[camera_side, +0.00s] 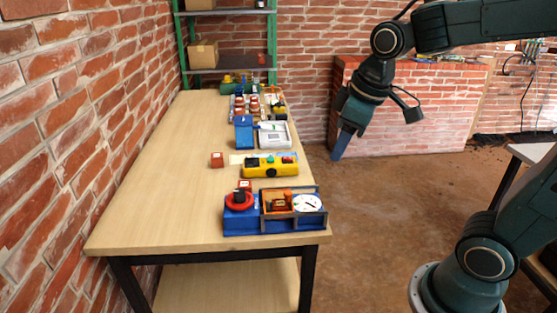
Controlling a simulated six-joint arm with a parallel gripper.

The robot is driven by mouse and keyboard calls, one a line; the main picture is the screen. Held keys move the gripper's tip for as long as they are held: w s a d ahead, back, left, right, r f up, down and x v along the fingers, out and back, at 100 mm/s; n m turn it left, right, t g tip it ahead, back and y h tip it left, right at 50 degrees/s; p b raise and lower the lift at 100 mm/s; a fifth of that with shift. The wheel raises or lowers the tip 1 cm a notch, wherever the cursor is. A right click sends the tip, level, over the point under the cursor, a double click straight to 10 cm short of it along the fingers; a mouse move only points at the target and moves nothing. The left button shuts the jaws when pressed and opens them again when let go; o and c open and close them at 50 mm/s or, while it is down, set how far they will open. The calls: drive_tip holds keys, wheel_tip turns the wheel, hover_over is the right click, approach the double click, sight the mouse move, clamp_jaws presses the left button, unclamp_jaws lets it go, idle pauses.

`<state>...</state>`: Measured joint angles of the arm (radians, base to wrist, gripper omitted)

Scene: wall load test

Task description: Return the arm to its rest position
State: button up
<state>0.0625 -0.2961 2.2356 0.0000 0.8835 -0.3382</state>
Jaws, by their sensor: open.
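My gripper (343,143) hangs in the air to the right of the wooden workbench (170,205), pointing down with blue fingertips. It is open, with nothing visible between its fingers, and it touches nothing. My dark green arm reaches in from the upper right of the side view, and its lower part stands at the bottom right.
On the bench's right half stand a blue box with a red ring (239,200), a yellow control box (270,166), a white device (273,136) and several small parts behind. A green shelf (228,40) stands behind. The bench's left side is clear.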

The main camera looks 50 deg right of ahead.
drive_tip(key=s+a+m+t, duration=0.1)
drive_tip(key=s+m+t, duration=0.1)
drive_tip(key=s, duration=0.8)
drive_tip(key=shift+s+a+m, duration=0.35)
drive_tip(key=shift+a+m, duration=0.05)
drive_tip(key=shift+m, duration=0.2)
